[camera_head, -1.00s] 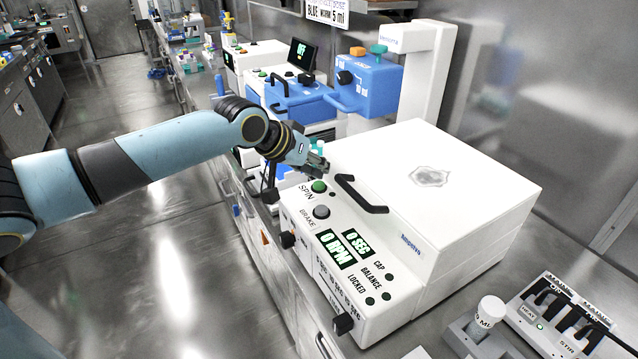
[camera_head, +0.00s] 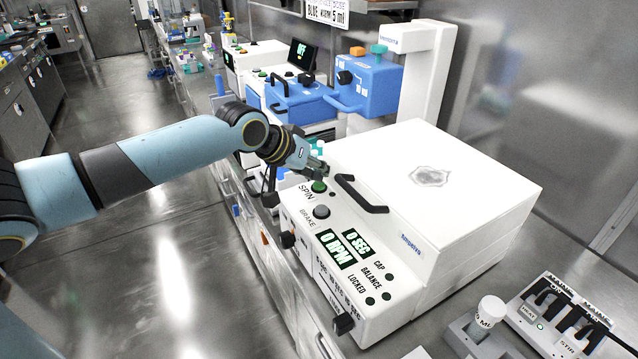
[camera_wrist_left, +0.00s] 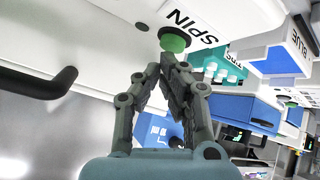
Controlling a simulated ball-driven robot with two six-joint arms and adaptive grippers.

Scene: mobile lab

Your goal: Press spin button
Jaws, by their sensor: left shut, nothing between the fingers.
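The green spin button (camera_head: 319,187) is on the sloped front panel of the white centrifuge (camera_head: 470,165), above the SPIN label. My left gripper (camera_head: 318,172) is shut and empty, with its fingertips right at the button in the head view. In the left wrist view the green button (camera_wrist_left: 174,40) shows just beyond the tips of the shut left gripper (camera_wrist_left: 166,60). I cannot tell whether the tips touch it. My right gripper is not in view.
The grey brake button (camera_head: 321,212) is just below the spin button. A black lid handle (camera_head: 361,194) is to the right of the gripper. A blue and white machine (camera_head: 365,85) stands behind.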

